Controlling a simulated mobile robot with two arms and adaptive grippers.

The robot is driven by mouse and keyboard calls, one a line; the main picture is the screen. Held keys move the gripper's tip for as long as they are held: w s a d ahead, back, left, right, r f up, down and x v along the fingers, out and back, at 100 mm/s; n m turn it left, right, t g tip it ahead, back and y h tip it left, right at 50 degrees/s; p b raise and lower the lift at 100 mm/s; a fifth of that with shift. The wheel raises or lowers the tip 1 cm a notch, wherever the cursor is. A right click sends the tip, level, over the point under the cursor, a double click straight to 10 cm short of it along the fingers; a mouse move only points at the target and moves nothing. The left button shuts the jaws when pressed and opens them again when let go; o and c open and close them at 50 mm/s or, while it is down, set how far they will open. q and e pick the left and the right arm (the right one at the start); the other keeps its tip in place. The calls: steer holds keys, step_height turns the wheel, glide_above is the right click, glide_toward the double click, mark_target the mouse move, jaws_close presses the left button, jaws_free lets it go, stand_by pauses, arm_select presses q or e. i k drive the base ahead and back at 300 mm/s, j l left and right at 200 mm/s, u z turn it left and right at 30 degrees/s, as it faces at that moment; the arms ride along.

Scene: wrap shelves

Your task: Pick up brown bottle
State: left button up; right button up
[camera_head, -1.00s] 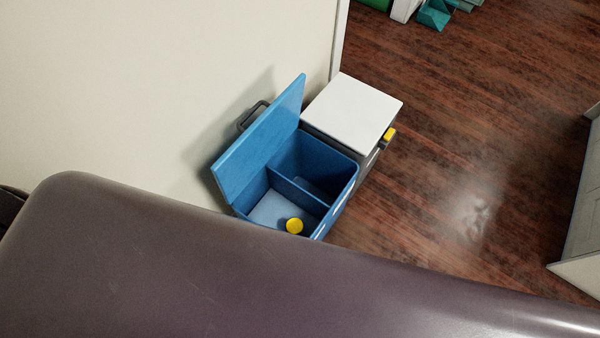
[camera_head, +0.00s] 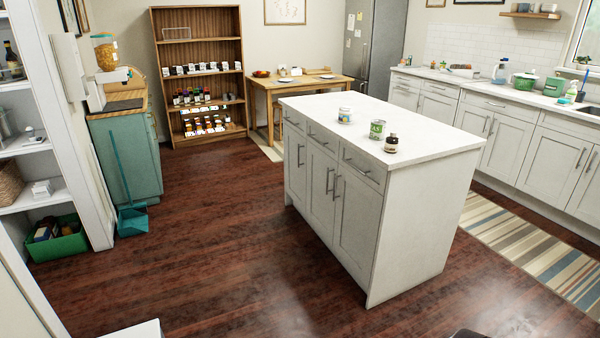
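A small dark brown bottle (camera_head: 391,143) with a black cap and a pale label stands upright on the white top of the kitchen island (camera_head: 440,138), near its front right corner. A green and white can (camera_head: 377,129) stands just behind and left of it, and a blue and white can (camera_head: 344,115) stands farther left. Neither of my grippers shows in the head view. The bottle is across the room from me, with nothing of mine touching it.
Open wood floor (camera_head: 230,240) lies in front of the island. White shelves (camera_head: 60,150) and a green cabinet (camera_head: 125,150) with a teal dustpan (camera_head: 132,220) stand at left. A wooden shelf (camera_head: 202,20) with bottles and a wooden table (camera_head: 262,85) are behind. A striped rug (camera_head: 530,240) lies right.

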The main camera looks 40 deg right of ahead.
mark_target(392, 141)
steer(key=l+u, duration=0.4)
steer(key=k+l+u, duration=0.15)
steer(key=u, duration=0.3)
steer(key=z, duration=2.75)
steer(key=i+u, duration=0.1)
steer(key=i, duration=0.4)
